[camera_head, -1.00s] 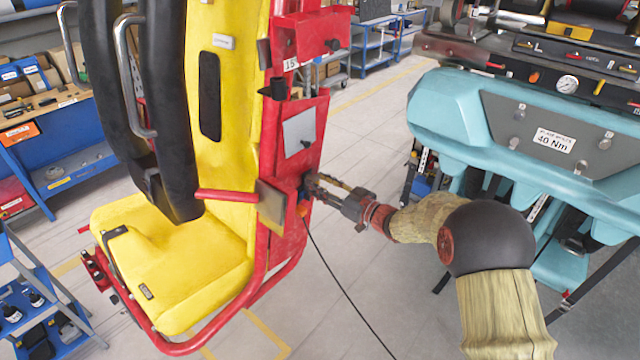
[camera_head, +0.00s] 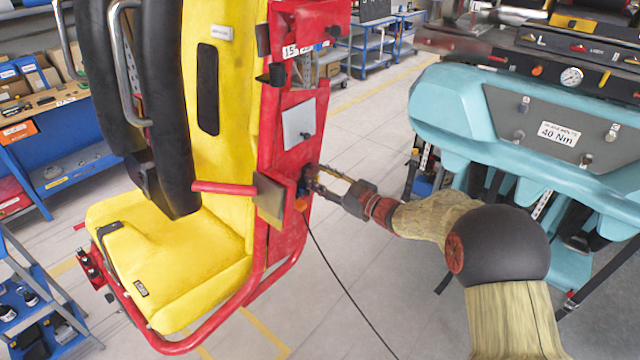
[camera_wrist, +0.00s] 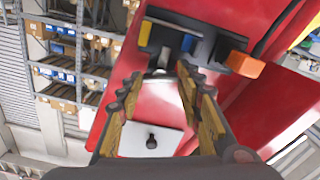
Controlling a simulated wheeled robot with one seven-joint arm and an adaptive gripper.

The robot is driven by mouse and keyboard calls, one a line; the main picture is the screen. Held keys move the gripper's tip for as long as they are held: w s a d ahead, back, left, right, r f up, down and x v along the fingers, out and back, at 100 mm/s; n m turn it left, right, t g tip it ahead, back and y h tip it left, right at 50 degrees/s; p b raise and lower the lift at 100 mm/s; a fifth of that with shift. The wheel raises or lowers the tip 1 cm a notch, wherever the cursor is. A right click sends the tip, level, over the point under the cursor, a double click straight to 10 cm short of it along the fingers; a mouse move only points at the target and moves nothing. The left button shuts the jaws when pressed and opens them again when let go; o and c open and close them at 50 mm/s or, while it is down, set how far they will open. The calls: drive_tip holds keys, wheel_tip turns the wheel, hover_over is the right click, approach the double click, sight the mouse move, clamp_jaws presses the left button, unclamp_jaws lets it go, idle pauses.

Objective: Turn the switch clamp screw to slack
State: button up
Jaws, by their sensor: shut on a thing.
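The switch clamp is a dark bracket (camera_wrist: 190,45) on the red panel of the ride seat, with yellow, blue and orange pieces. A small pale metal part, seemingly the clamp screw (camera_wrist: 164,58), shows at the bracket's lower edge. My gripper (camera_wrist: 158,76) has its fingertips at this part, shut on it; the exact contact is hard to make out. In the head view my gripper (camera_head: 314,180) reaches the panel from the right.
A pale plate (camera_head: 299,127) sits above the clamp; its dark knob (camera_wrist: 151,141) shows between my fingers. A red bar (camera_head: 225,188) and a thin cable (camera_head: 345,283) are close by. A teal seat unit (camera_head: 450,108) stands right. Floor between is open.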

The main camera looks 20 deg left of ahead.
drive_tip(key=n+b, duration=0.4)
drive_tip(key=shift+f+n+b, duration=0.25)
drive_tip(key=shift+n+b, duration=0.05)
drive_tip(key=shift+n, duration=0.1)
drive_tip(key=n+b, duration=0.3)
drive_tip(key=b, duration=0.1)
drive_tip(key=shift+n, duration=0.3)
drive_tip(key=n+b, duration=0.4)
drive_tip(key=shift+b, duration=0.35)
drive_tip(key=n+b, duration=0.3)
drive_tip(key=n, duration=0.1)
drive_tip(key=shift+n+b, duration=0.9)
drive_tip(key=shift+n, duration=6)
